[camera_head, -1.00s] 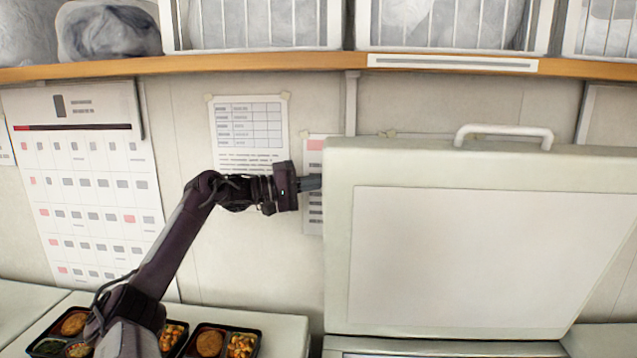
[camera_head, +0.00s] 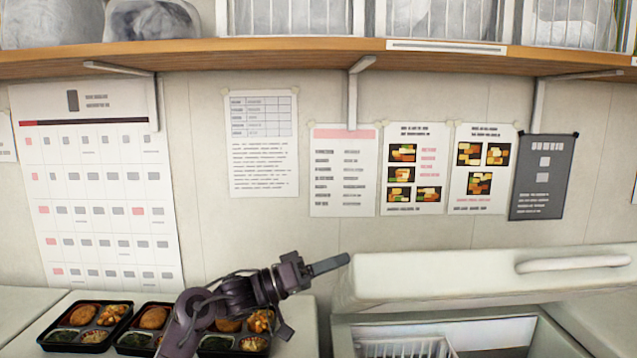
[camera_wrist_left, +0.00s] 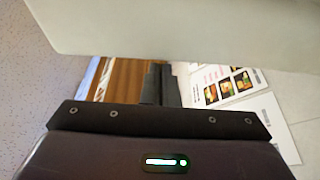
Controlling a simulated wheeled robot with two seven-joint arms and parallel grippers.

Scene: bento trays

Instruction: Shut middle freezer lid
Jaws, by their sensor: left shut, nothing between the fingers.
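The middle freezer lid (camera_head: 440,280) is a thick off-white slab with a white bar handle (camera_head: 572,264) on its front edge. In the head view it is tilted low, and a gap shows the open freezer (camera_head: 480,332) with a wire basket (camera_head: 405,347) below it. My left gripper (camera_head: 340,262) is shut and empty, its fingertips at the lid's left edge; I cannot tell if they touch. In the left wrist view the shut fingers (camera_wrist_left: 160,84) point toward a pale surface (camera_wrist_left: 170,28), likely the lid, across the top. My right gripper is not in view.
Black bento trays (camera_head: 84,327) with food stand on the white surface at the left, close under my left arm. A wooden shelf (camera_head: 300,49) with wire bins runs across the top. A calendar (camera_head: 95,180) and several posters hang on the wall.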

